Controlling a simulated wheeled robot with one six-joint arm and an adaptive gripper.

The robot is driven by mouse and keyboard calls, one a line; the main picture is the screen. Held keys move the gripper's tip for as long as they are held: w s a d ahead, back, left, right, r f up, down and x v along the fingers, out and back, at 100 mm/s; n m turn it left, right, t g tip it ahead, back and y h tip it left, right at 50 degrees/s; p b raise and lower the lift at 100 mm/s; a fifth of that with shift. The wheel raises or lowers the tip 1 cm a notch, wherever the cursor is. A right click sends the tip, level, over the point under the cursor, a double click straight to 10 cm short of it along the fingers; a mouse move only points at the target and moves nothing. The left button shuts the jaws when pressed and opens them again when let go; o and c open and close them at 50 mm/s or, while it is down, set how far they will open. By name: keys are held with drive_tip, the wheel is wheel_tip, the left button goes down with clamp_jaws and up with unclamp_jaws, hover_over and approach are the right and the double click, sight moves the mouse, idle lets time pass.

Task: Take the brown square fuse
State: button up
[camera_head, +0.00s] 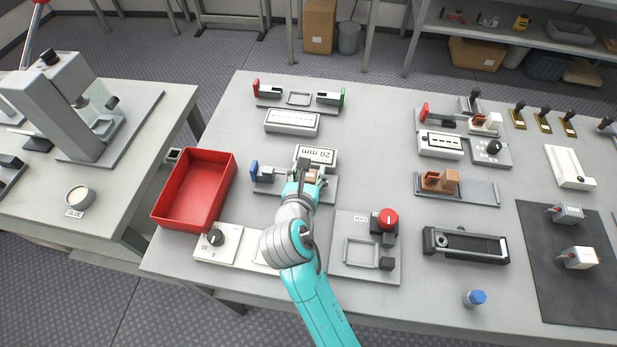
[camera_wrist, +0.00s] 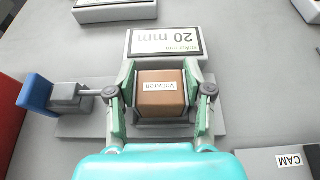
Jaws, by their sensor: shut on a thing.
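The brown square fuse (camera_wrist: 161,92) is a brown block with a small white label, seen between my gripper's fingers in the wrist view. My gripper (camera_wrist: 160,105) is shut on it, one finger on each side. The fuse sits at the grey measuring fixture (camera_wrist: 75,127) with the blue end piece (camera_wrist: 36,92), just below the "20 mm" display (camera_wrist: 165,42). In the head view my gripper (camera_head: 308,176) is over this fixture and mostly hides the fuse. Whether the fuse touches the fixture's base cannot be told.
A red bin (camera_head: 195,188) stands left of the fixture. A panel with a red button (camera_head: 388,219) lies to the lower right. Another fixture with a red and a green end (camera_head: 298,97) is behind. A brown-orange part (camera_head: 440,181) rests on a grey fixture to the right.

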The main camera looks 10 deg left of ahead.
drive_tip(key=shift+r, duration=5.05)
